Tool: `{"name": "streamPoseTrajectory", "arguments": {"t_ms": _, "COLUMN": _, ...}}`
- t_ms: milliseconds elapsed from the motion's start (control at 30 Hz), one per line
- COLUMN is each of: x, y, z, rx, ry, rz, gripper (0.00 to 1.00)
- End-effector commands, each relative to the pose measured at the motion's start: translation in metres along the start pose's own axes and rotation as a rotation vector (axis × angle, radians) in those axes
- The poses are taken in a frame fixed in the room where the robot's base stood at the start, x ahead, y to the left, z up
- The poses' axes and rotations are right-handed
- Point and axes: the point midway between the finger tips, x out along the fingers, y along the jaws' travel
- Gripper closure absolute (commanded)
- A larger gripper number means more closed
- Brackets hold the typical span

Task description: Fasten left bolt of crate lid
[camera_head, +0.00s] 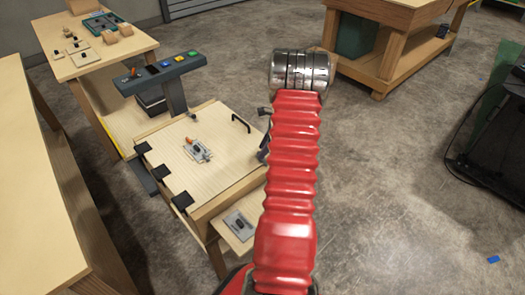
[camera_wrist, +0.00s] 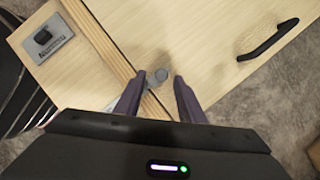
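The crate lid (camera_head: 222,130) is a pale wooden panel lying flat on the crate, with black hinges along its left edge and a black handle. In the wrist view the lid (camera_wrist: 205,45) meets a wooden edge strip. A small grey bolt (camera_wrist: 161,75) with a round head sits close to that seam. My gripper (camera_wrist: 154,84) is open, its dark fingers on either side of the bolt's head; I cannot tell whether they touch it. A grey piece beside the left finger is partly hidden. In the head view my red arm hides most of the gripper.
The black handle (camera_wrist: 267,40) stands up from the lid. A grey plate with a black switch (camera_wrist: 46,38) lies on the side shelf. A console with coloured buttons (camera_head: 160,70) stands behind the crate.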

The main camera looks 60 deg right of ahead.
Motion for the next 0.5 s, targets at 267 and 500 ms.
{"name": "streamPoseTrajectory", "arguments": {"t_ms": 267, "x": -0.046, "y": -0.001, "z": 0.000, "rx": 0.000, "ry": 0.001, "rz": -0.004, "gripper": 0.64}}
{"name": "streamPoseTrajectory", "arguments": {"t_ms": 500, "x": -0.088, "y": -0.001, "z": -0.001, "rx": -0.001, "ry": 0.002, "rz": -0.004, "gripper": 0.64}}
